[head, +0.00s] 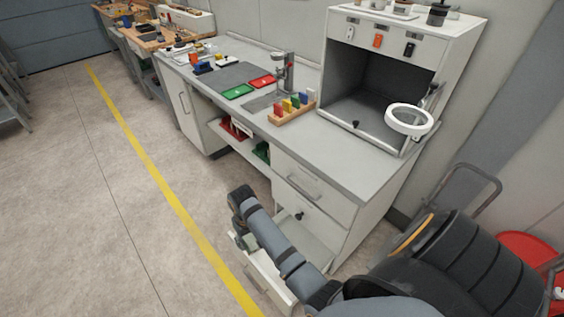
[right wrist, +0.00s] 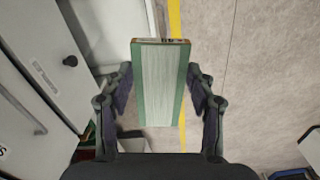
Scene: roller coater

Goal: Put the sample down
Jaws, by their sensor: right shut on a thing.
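The sample is a flat panel with a pale, streaked face and green long edges (right wrist: 160,85). It is between the fingers of my right gripper (right wrist: 161,92) in the right wrist view, and the fingers are shut on it. In the head view, my right gripper (head: 246,236) hangs below the end of my arm, near the open lower drawer (head: 262,272) of the bench, and is partly hidden by the arm. In the right wrist view, the floor and a white drawer are behind the panel. My left gripper is not in view.
The grey bench top (head: 345,160) carries a green plate (head: 237,92), a red plate (head: 262,81), a wooden rack with coloured blocks (head: 291,109) and a white open-front cabinet (head: 385,80) with a ring lamp (head: 409,121). The bench top's near end is clear.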

